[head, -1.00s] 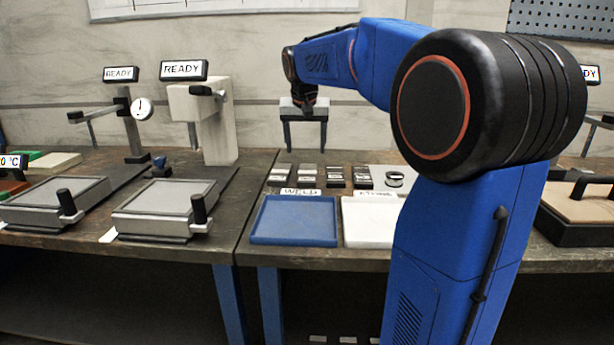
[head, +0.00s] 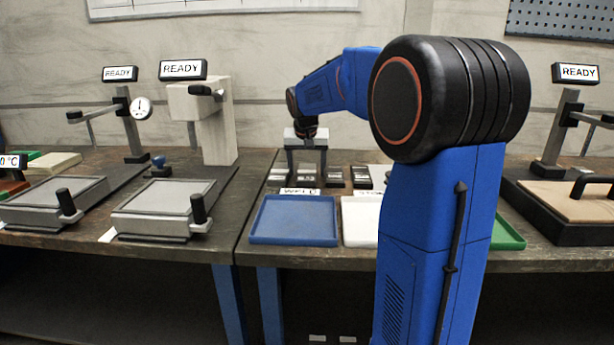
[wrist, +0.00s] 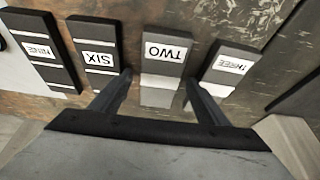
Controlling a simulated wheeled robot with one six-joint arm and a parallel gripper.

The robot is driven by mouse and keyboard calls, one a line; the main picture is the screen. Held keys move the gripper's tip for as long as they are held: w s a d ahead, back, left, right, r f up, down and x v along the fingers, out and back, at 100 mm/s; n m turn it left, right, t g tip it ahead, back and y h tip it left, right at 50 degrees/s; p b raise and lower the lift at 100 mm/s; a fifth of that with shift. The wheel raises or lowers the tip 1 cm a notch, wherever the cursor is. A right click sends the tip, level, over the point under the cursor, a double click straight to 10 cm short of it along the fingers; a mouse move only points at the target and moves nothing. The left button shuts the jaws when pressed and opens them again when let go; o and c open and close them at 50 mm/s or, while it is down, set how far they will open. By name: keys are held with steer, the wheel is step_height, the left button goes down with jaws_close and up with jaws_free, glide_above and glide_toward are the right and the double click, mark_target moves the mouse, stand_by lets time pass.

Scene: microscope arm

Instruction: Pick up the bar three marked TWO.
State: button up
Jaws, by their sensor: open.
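The bar marked TWO (wrist: 165,62) is grey with a lighter band. In the wrist view it lies upright in the picture, its label upside down, between the dark bar marked SIX (wrist: 97,55) and the grey bar marked THREE (wrist: 228,72). My gripper (wrist: 159,78) is open, with one fingertip on each side of the TWO bar. The left fingertip is close to SIX and the right one close to THREE; I cannot tell whether they touch. In the head view my gripper (head: 306,150) points down over the row of bars, whose labels are too small to read.
A dark bar marked NINE (wrist: 43,50) lies left of SIX in the wrist view. In the head view a blue tray (head: 293,238) and a white tray (head: 358,236) sit in front of the bars. A READY-signed stand (head: 215,125) rises to the left.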

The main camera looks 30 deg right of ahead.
jaws_close()
steer(key=shift+r, duration=0.15)
